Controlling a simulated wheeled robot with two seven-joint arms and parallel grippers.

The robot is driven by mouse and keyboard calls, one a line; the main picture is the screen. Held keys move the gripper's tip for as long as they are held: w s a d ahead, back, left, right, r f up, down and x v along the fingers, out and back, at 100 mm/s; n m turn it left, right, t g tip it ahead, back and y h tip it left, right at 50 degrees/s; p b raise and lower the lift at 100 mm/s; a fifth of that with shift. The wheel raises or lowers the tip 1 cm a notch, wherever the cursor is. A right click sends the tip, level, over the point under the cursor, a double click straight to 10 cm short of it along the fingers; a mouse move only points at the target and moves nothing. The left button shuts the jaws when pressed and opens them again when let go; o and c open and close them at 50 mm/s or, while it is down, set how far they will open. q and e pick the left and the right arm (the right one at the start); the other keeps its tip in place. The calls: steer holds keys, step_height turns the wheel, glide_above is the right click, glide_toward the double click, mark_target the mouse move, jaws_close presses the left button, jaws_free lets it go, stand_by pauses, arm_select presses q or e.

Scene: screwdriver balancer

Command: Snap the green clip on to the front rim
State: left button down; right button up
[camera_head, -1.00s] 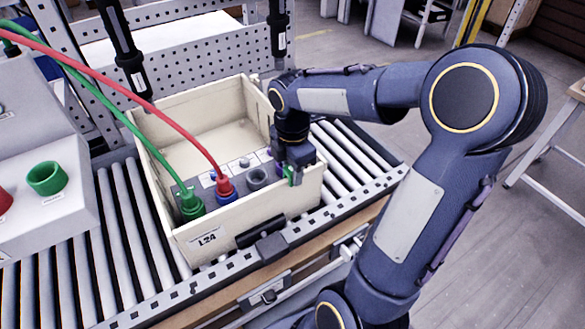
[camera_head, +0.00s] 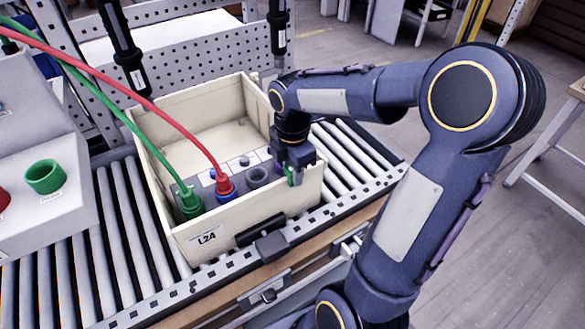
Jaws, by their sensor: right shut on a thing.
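The green clip (camera_head: 289,174) is a small green piece at the fingertips of my right gripper (camera_head: 293,172). The gripper is shut on it and points down at the right end of the front rim (camera_head: 236,219) of the cream crate (camera_head: 163,150). The clip is at or just by that rim; whether it grips the rim cannot be told, as the fingers partly hide it. My left gripper is not in view.
In the crate, a grey block (camera_head: 257,178) carries a green plug (camera_head: 189,204) and a red plug (camera_head: 224,187) with hoses. The crate stands on rollers (camera_head: 130,232). A stop (camera_head: 271,246) sits at its front. Black tools (camera_head: 124,50) hang behind.

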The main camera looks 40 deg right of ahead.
steer(key=o, duration=1.2)
step_height(320, 180, up, 8)
steer(key=shift+f, duration=0.1)
steer(key=s+a+f+m+t+y, duration=0.1)
steer(key=s+a+m+t, duration=0.1)
steer(key=m, duration=0.4)
steer(key=s+a+f+m+t+y, duration=0.1)
steer(key=s+a+m, duration=0.4)
steer(key=s+m, duration=0.1)
steer(key=s+a+f+m+t+y, duration=0.1)
steer(key=s+a+m+t, duration=0.1)
steer(key=s+a+m, duration=0.2)
steer(key=shift+s+m+t+y, duration=0.3)
steer(key=shift+s+m+y, duration=0.1)
steer(key=shift+s+m, duration=0.7)
